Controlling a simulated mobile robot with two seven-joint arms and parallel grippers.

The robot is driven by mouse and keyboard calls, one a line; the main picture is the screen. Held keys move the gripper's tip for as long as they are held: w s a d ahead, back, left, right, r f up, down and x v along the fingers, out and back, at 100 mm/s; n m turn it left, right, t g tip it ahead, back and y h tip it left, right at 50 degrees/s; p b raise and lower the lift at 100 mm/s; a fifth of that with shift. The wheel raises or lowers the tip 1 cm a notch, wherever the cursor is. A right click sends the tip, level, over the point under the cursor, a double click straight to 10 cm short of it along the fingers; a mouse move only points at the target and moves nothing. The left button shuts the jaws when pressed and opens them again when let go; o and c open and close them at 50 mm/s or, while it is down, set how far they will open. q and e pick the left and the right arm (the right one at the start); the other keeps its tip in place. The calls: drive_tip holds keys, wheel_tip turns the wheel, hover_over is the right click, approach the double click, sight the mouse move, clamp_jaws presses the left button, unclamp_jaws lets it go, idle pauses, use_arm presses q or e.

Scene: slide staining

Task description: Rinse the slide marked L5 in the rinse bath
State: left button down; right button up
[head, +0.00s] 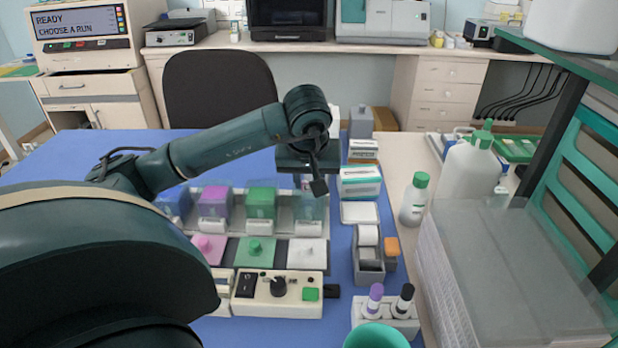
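My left gripper (318,183) hangs over the rightmost jar of a row, pointing down. Its fingers are small and dark, and I cannot tell whether they are open or shut. That jar (312,208) holds a pale, clear teal liquid and may be the rinse bath; its label is not readable. A small pinkish patch shows by the fingertips, too small to identify. No slide marked L5 can be made out. My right gripper is out of view.
In front lie pink (208,248), green (255,251) and white (306,252) lids and a control box (278,292). To the right stand a label dispenser (368,255), a marker holder (385,318), a green-capped bottle (414,198) and a white jug (468,170). My arm hides the left front.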

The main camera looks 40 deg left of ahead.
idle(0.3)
